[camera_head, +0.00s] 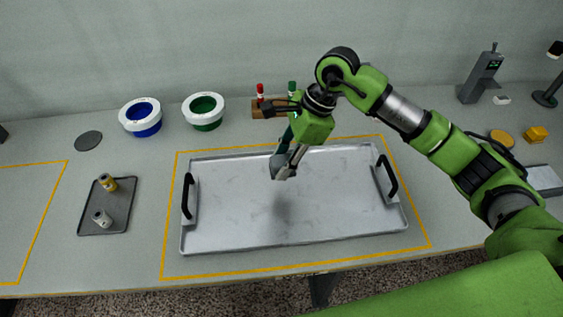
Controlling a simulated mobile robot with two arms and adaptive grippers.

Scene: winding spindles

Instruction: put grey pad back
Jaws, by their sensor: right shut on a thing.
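My right gripper (286,172) is above the upper middle of the metal tray (235,240), pointing down. It is shut on a small grey thing, which I take to be the grey pad (277,166); the fingers partly hide it. It is held clear of the tray, and a soft shadow lies on the tray below. A flat dark grey disc (89,141) lies on the table at the far left; I cannot tell whether it is a pad or a marked spot. My left gripper is not in view.
A blue-centred ring (126,115) and a green-centred ring (216,101) stand at the back. A small dark tray (117,222) holds two cylinders at the left. A wooden rack (257,110) is behind my gripper. An orange disc (501,139) and yellow blocks (537,134) lie right.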

